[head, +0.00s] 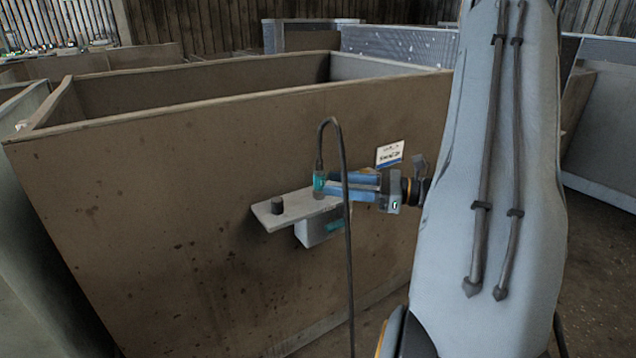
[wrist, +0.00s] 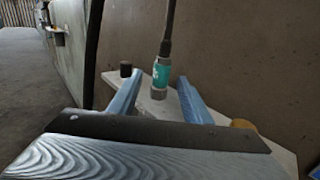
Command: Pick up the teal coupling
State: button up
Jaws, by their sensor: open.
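The teal coupling (head: 319,183) stands upright on a pale shelf (head: 263,212) fixed to the brown housing wall. A dark hose runs up from its top, loops over and hangs down in front of my gripper (head: 325,188). The wrist view shows the teal coupling (wrist: 161,74) with a metal collar at its lower end. My gripper (wrist: 160,82) is open, its two blue fingers pointing at the shelf, one on each side of the coupling in the picture. I see a gap to each finger. Whether the coupling is fully between the fingertips is hard to tell.
A short black peg (head: 277,206) stands on the shelf, left of the coupling. A grey box (head: 312,234) hangs under the shelf. A white label (head: 390,153) is on the wall (head: 150,200) behind. The hose (head: 348,260) hangs close by my fingers. A yellowish round part (wrist: 242,124) shows at right.

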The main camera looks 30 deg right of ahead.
aim_at(319, 182)
jog(key=x, duration=0.5)
jog(key=shift+w+f, duration=0.1)
jog(key=shift+f, duration=0.1)
jog(key=shift+d, duration=0.1)
grip_shut()
notch_tip(319, 182, up, 10)
jog(key=shift+r+p, duration=0.1)
jog(key=shift+p, duration=0.45)
